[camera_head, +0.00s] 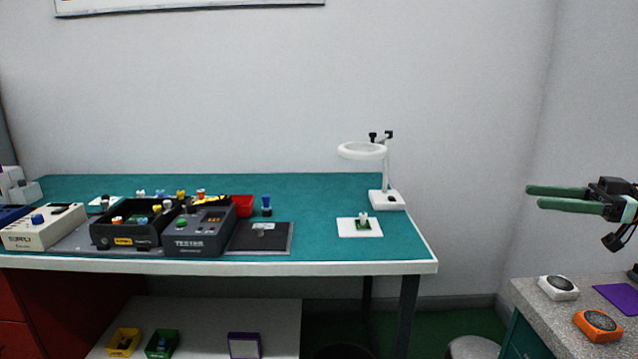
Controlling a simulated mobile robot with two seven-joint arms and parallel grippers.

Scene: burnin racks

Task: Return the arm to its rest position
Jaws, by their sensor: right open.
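My right gripper (566,198) comes in from the right edge of the head view. Its two green fingers point left and are spread apart, with nothing between them. It is in the air above the grey speckled counter (525,291), apart from the things on it, and to the right of the green-topped bench (310,190). The black wrist parts of my right arm (612,190) show behind the fingers. My left gripper is not in view.
The bench holds a tester (198,243), a black bin (125,238), a ring lamp (362,150) and a white pad (346,230). A white device (558,288), an orange device (598,325) and a purple sheet (618,297) lie on the counter. Air left of my fingers is clear.

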